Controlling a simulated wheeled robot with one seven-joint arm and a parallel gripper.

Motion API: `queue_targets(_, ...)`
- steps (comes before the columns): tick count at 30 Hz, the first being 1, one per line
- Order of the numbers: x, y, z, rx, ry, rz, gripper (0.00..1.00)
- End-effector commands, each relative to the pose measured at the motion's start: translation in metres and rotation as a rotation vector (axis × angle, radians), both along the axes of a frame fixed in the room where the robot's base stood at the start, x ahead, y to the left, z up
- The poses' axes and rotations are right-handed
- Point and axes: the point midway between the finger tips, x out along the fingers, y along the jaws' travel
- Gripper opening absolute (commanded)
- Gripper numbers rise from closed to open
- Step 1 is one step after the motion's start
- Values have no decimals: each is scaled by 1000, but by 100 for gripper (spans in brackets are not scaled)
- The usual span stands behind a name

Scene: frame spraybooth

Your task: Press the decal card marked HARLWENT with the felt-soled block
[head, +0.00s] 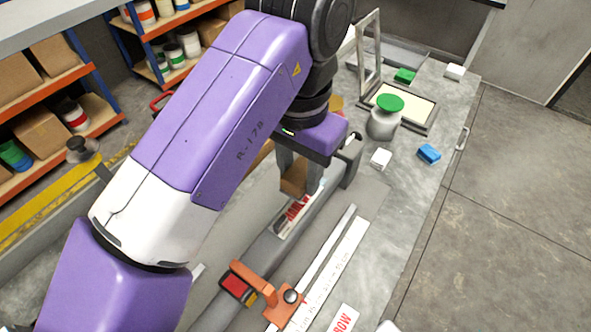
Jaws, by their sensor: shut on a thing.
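My gripper (300,182) is in the middle of the head view, pointing down, with its grey fingers shut on a brown block (292,181). The block's underside is hidden, so I cannot see its felt. A white decal card (291,217) with red lettering lies on the long grey tube just below the block. Only the first letters, about "HARL", show; the block and gripper hide the rest. The block is at the card's far end; I cannot tell if they touch.
An orange clamp (262,291) stands in front beside a white ruler (327,275). Another card, ending in "ROW" (343,319), lies at the bottom. A green-topped grey jar (384,122), white block (380,158) and blue block (428,153) stand on the bench's right.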

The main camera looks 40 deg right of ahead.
Motion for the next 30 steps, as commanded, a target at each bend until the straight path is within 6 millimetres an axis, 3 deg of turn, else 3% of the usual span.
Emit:
queue_targets(15, 0, 0, -50, 1, 0, 0, 0)
queue_targets(30, 0, 0, -54, 0, 0, 0, 0)
